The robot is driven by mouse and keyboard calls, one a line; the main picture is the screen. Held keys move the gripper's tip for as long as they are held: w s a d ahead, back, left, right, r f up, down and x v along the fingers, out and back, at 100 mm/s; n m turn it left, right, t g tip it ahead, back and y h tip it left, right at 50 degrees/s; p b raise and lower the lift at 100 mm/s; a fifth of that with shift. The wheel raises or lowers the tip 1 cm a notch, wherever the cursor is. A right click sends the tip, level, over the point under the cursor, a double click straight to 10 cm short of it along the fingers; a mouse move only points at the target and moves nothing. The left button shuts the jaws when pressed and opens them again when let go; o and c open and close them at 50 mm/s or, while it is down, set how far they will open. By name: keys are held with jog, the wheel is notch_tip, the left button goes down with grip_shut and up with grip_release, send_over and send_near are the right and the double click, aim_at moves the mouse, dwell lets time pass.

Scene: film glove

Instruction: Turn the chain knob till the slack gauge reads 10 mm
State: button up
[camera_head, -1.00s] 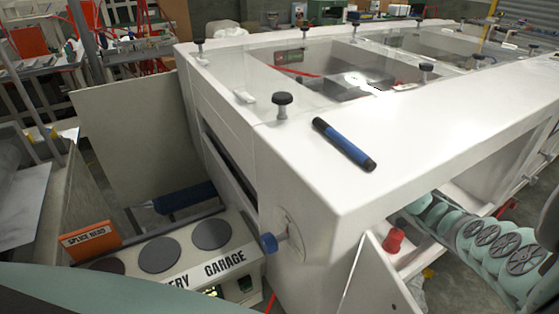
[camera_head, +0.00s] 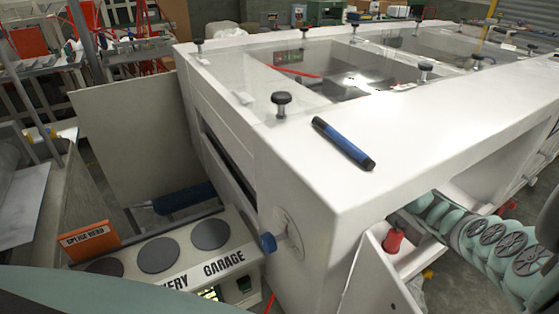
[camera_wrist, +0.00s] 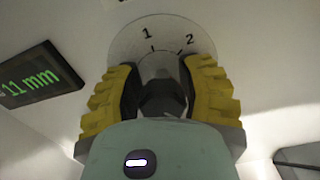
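In the wrist view my gripper (camera_wrist: 162,92) has its two yellow ribbed fingers on either side of the dark grey chain knob (camera_wrist: 162,98). The dark finger pads appear to press on the knob's sides. Behind the knob is a pale round dial (camera_wrist: 165,27) with the marks 1 and 2 above it. The slack gauge (camera_wrist: 40,75) is a black display left of the dial and reads 11 mm in green. The knob's lower part is hidden by my gripper's teal body. I cannot make out my gripper, this knob or the gauge in the head view.
A white machine with a clear top fills the head view's middle; a blue marker (camera_head: 343,143) lies on it. A blue knob (camera_head: 268,243) sticks out from its side.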

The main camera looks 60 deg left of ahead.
jog(key=o, duration=0.5)
jog(key=shift+f, duration=0.2)
